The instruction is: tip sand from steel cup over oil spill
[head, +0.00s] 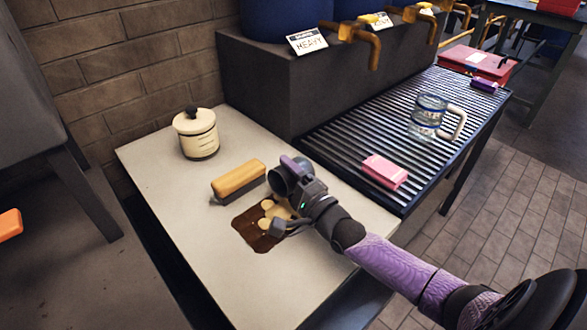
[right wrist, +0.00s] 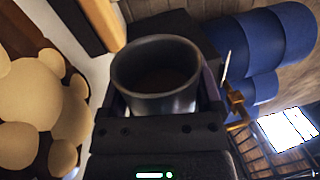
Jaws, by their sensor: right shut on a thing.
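The steel cup (head: 279,181) is dark grey and held low over the table, tipped on its side. My right gripper (head: 292,184) is shut on it. In the right wrist view, the cup (right wrist: 157,82) sits between the two fingers, its mouth showing and its inside dark; I cannot tell if sand is left in it. The oil spill (head: 245,224) is a dark brown patch on the pale table. Several tan lumps of sand (head: 267,224) lie on part of it, just below the cup; they also show large in the right wrist view (right wrist: 30,90). My left gripper is not in view.
A brush with a yellow back (head: 238,177) lies beside the spill. A cream lidded jar (head: 197,135) stands at the back left of the table (head: 160,215). On the ribbed rack (head: 345,135) are a pink block (head: 385,171) and a glass mug (head: 428,117). Blue barrels with brass taps stand behind.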

